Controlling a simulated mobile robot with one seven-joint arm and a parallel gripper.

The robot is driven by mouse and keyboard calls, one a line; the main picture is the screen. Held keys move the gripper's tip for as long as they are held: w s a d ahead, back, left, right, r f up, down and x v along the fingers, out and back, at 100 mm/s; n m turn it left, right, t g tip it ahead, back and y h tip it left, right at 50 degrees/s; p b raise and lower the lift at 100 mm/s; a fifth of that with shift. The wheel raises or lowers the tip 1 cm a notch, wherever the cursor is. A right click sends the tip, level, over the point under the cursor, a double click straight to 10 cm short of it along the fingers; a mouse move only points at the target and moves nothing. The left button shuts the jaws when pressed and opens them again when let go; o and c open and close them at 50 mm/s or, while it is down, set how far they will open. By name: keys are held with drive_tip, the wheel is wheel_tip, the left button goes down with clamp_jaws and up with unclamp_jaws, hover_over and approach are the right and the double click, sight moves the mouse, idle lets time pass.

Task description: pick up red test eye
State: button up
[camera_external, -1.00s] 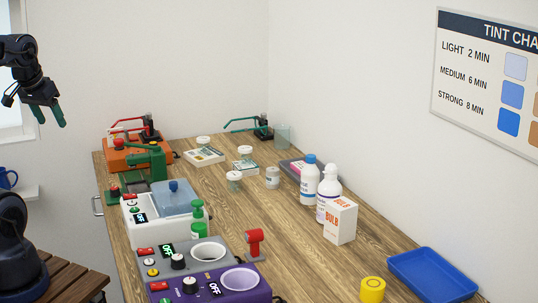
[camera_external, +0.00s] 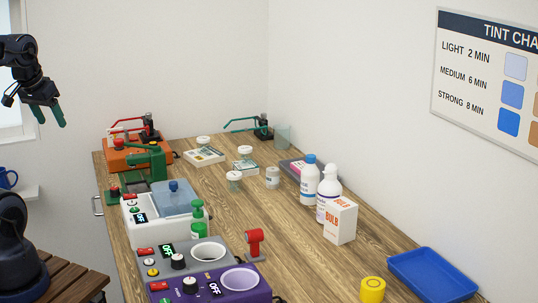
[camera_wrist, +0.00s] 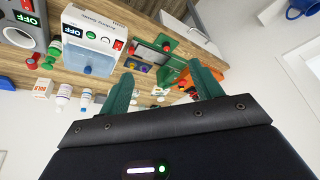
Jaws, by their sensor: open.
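A small red piece (camera_external: 255,239) stands on a grey base beside the front machines in the external view. It may be the red test eye, but its shape is too small to be sure. A small red thing (camera_wrist: 32,62) also shows at the left of the wrist view. My gripper (camera_external: 51,116) hangs in the air at the upper left, left of the table and well apart from the red piece. Its green fingers are spread and empty, also in the wrist view (camera_wrist: 160,82).
The wooden table (camera_external: 300,255) holds a white bath (camera_external: 150,232), a purple machine (camera_external: 220,292), an orange machine (camera_external: 125,157), bottles (camera_external: 308,185), a BULB box (camera_external: 341,220), a yellow cylinder (camera_external: 373,289) and a blue tray (camera_external: 425,285). Bare wood lies in the middle and front.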

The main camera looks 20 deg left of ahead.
drive_tip(key=shift+c, duration=1)
drive_tip(key=w+d+f+m+h, duration=0.2)
drive_tip(key=w+d+f+h, duration=0.1)
drive_tip(key=w+d, duration=0.6)
drive_tip(key=m+g+h, duration=0.1)
drive_tip(key=m, duration=0.3)
approach(246, 232)
drive_tip(key=w+a+r, duration=0.1)
drive_tip(key=w+a, duration=0.1)
drive_tip(key=a, duration=0.2)
drive_tip(key=w+a+r, duration=0.1)
drive_tip(key=a, duration=0.3)
drive_tip(key=w+a+r, duration=0.1)
drive_tip(key=w+a, duration=0.1)
drive_tip(key=a, duration=0.3)
drive_tip(key=shift+w+r, duration=0.15)
drive_tip(key=shift+w, duration=0.2)
drive_tip(key=shift+s+d+f+m+t+h, duration=0.15)
drive_tip(key=shift+s+d+f+m, duration=0.4)
drive_tip(key=shift+d+f, duration=1.7)
drive_tip(key=shift+s+d+f+m+t+h, duration=0.15)
drive_tip(key=shift+s+d+f+m, duration=0.4)
drive_tip(key=shift+d+f, duration=1.65)
drive_tip(key=shift+s+d+f+m+t, duration=0.3)
drive_tip(key=shift+s+d+f, duration=0.5)
drive_tip(key=shift+d, duration=2.65)
drive_tip(key=shift+w+f, duration=0.2)
drive_tip(key=shift+f, duration=0.05)
